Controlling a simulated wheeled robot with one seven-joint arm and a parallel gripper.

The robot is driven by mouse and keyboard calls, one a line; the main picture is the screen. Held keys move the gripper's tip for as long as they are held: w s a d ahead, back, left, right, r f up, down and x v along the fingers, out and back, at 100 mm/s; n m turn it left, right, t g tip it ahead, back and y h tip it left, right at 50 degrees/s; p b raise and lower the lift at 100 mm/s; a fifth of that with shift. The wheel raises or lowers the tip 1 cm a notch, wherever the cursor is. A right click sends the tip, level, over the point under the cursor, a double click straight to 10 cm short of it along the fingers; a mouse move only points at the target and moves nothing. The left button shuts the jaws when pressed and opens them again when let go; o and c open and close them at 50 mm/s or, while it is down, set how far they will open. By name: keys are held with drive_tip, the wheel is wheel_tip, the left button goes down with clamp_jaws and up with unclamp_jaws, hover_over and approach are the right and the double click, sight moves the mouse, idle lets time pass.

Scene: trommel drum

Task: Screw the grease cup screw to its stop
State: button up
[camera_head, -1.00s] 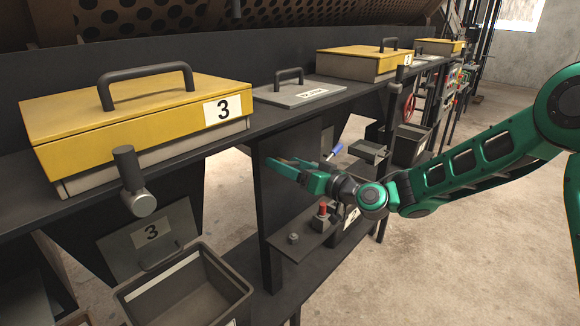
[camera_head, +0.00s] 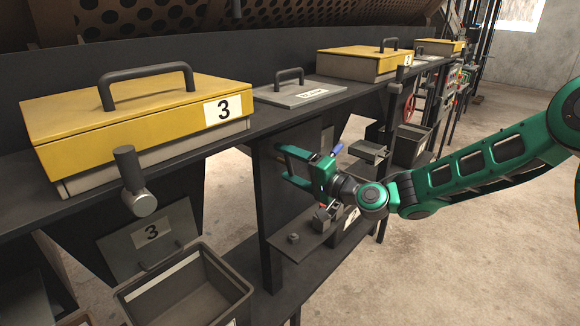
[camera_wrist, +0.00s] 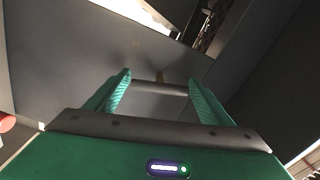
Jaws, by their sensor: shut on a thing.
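In the wrist view, the dark cross bar of the grease cup screw (camera_wrist: 160,88) lies between the two green fingers of my gripper (camera_wrist: 160,76). The fingers are shut on the ends of the bar. A short stem runs from the bar's middle toward a grey panel (camera_wrist: 60,60). In the head view my gripper (camera_head: 281,163) is at the dark upright panel under the ledge, one finger above the other. The screw is too small and dark there to make out, and how deep it sits cannot be told.
A blue-handled part (camera_head: 337,149) is just right of my gripper. A low shelf (camera_head: 296,250) with small fittings is below it. The dark ledge (camera_head: 215,145) with yellow number 3 box (camera_head: 80,125) is above left. A grey open bin (camera_head: 180,295) stands lower left.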

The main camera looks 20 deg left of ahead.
drive_tip(key=shift+w+d+f+m, duration=0.1)
drive_tip(key=shift+w+d+m, duration=0.1)
drive_tip(key=shift+m, duration=0.55)
drive_tip(key=shift+w+d+f+m, duration=0.1)
drive_tip(key=shift+w+m, duration=0.1)
drive_tip(key=shift+m, duration=0.55)
drive_tip(key=o, duration=1)
drive_tip(key=shift+s+a, duration=0.1)
drive_tip(key=shift+o, duration=0.2)
drive_tip(key=shift+s, duration=0.1)
drive_tip(key=shift+r, duration=0.1)
drive_tip(key=v, duration=1)
drive_tip(key=shift+d, duration=0.3)
drive_tip(key=shift+s, duration=0.1)
